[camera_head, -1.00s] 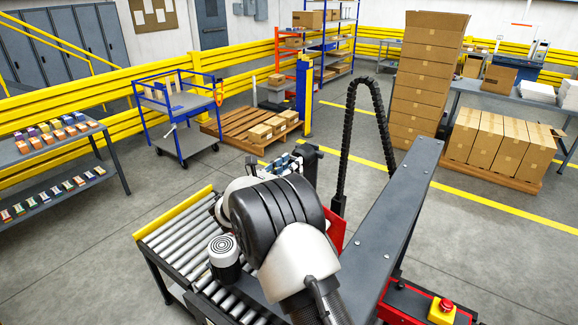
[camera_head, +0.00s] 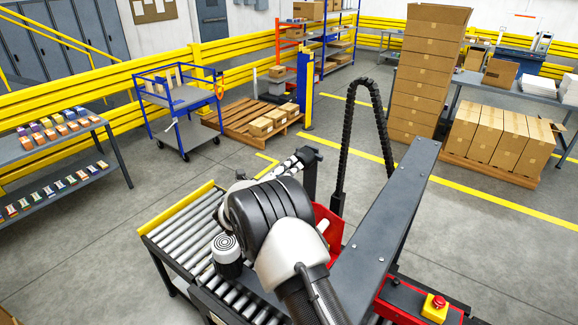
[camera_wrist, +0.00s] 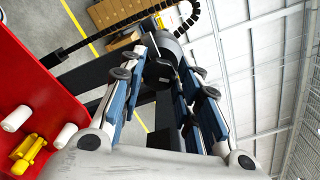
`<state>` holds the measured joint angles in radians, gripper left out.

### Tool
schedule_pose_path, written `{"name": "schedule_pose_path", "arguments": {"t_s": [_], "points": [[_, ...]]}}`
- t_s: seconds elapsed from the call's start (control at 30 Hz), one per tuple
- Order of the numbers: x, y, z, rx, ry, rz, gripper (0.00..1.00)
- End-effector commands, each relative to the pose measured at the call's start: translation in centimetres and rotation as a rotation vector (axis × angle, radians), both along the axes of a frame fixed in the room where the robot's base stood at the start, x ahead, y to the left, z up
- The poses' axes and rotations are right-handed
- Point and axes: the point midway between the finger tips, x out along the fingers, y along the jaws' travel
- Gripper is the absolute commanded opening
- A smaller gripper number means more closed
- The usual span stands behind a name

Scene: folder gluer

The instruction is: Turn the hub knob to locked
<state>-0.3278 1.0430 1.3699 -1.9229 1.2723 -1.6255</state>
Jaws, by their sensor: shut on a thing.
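The hub knob appears to be the dark block (camera_wrist: 159,72) between my fingers in the wrist view, in front of a round grey hub (camera_wrist: 166,45). My gripper (camera_wrist: 162,64) has its blue-sided fingers on either side of the block and is shut on it. Its marked position, locked or not, cannot be read. In the head view my gripper (camera_head: 298,161) reaches a dark upright post (camera_head: 311,172) beyond the conveyor. My arm hides much of that area, and the knob cannot be made out there.
A roller conveyor (camera_head: 187,232) with a yellow end bar lies beneath my arm. A long grey beam (camera_head: 392,225) runs along the right, and a black cable chain (camera_head: 381,125) arches behind it. A red emergency-stop button (camera_head: 438,302) is at lower right.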

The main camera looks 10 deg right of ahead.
Motion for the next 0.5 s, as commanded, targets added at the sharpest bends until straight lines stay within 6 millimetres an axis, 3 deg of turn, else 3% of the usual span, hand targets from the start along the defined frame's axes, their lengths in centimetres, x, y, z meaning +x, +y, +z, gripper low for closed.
{"name": "schedule_pose_path", "arguments": {"t_s": [0.5], "points": [[0.05, 0.07, -0.05, -0.313, 0.315, 0.001, 0.07]]}}
